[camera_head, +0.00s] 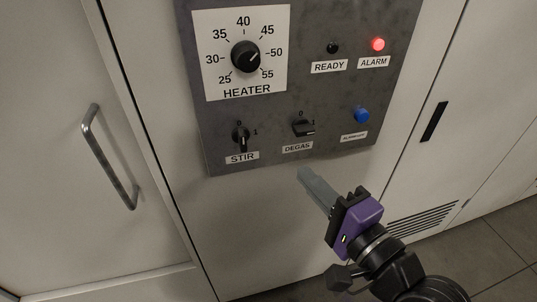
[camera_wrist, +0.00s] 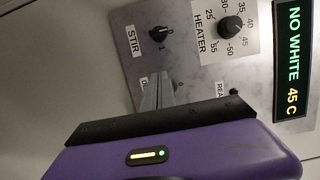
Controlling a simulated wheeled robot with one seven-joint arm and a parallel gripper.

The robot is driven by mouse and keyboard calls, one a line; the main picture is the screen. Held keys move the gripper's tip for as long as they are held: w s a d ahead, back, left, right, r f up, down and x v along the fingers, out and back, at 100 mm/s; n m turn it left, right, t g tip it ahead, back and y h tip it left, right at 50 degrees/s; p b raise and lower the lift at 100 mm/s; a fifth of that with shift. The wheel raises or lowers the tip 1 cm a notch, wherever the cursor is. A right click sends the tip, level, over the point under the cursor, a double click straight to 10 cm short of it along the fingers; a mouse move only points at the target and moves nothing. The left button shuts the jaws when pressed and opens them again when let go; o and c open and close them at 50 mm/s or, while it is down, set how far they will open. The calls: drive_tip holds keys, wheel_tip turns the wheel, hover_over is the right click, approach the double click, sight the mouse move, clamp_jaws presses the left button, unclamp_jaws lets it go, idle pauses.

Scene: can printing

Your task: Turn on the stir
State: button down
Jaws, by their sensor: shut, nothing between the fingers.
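The black STIR knob (camera_head: 241,138) is at the lower left of the grey control panel (camera_head: 300,75), above its STIR label. Its handle stands roughly upright, in line with the 0 mark; the 1 mark is to its right. It also shows in the wrist view (camera_wrist: 160,35), beyond my fingertips. My gripper (camera_head: 303,174) is shut and empty, with its grey fingers pointing up and left at the panel's lower edge, below the DEGAS knob and to the lower right of the STIR knob. In the wrist view my gripper (camera_wrist: 158,80) covers part of the panel's lower labels.
The DEGAS knob (camera_head: 304,129) has its handle sideways, toward 1. A blue button (camera_head: 361,115) is on its right. The HEATER dial (camera_head: 245,56) is above. The ALARM lamp (camera_head: 378,44) glows red; the READY lamp (camera_head: 333,48) is dark. A door handle (camera_head: 108,157) projects at left.

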sight(242, 141)
drive_tip(key=p+x, duration=0.2)
drive_tip(key=x, duration=0.7)
drive_tip(key=shift+w+a+r, duration=0.15)
drive_tip(key=shift+w+a, duration=0.05)
drive_tip(key=shift+w, duration=0.1)
drive_tip(key=a, duration=0.1)
drive_tip(key=a+p, duration=0.1)
drive_tip(key=a, duration=0.1)
drive_tip(key=shift+s, duration=0.3)
drive_tip(key=shift+s+a+p, duration=0.15)
drive_tip(key=shift+a+p, duration=0.15)
drive_tip(key=shift+a, duration=0.15)
drive_tip(key=shift+f, duration=0.2)
drive_tip(key=shift+m, duration=0.3)
